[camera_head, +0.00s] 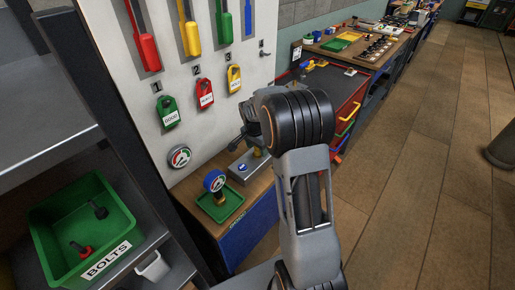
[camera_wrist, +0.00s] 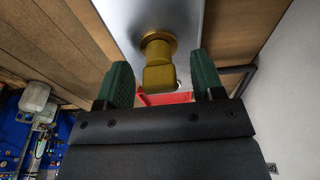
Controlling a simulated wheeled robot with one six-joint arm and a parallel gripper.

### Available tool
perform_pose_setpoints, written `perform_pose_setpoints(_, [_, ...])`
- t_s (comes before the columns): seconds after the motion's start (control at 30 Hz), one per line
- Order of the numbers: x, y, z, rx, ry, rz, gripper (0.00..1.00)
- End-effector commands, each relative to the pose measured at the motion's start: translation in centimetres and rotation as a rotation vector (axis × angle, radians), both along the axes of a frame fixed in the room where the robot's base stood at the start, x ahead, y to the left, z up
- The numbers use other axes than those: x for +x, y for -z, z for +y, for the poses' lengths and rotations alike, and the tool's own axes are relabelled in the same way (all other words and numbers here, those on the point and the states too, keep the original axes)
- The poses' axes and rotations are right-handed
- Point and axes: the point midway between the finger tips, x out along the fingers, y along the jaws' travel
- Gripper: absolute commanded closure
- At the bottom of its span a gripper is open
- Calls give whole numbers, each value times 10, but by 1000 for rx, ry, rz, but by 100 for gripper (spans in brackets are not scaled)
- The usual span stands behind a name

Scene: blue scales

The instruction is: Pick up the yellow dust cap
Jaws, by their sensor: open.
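In the wrist view a yellow-brass piece (camera_wrist: 158,75), which looks like the dust cap on its fitting, stands out from a grey metal box (camera_wrist: 128,14). My gripper (camera_wrist: 161,68) is open, with one green-padded finger on each side of the piece. A gap shows on both sides, so the fingers do not look closed on it. In the head view the yellow piece (camera_head: 257,152) shows small on top of the grey box, partly hidden by my gripper and arm. The grey box (camera_head: 240,171) has a blue label and sits on a wooden-topped bench.
A white panel with hanging padlocks (camera_head: 168,112) rises behind. A green bolts bin (camera_head: 52,225) is on the left shelf. A red drawer cabinet (camera_head: 345,105) is beyond my arm.

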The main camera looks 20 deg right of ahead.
Motion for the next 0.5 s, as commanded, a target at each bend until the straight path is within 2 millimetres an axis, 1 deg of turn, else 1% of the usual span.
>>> perform_pose_setpoints(0.13, [0, 8, -1, 0, 1, 0, 38])
perform_pose_setpoints(0.37, [0, 9, -1, 0, 1, 0, 38])
perform_pose_setpoints(0.5, [0, 8, -1, 0, 0, 0, 52])
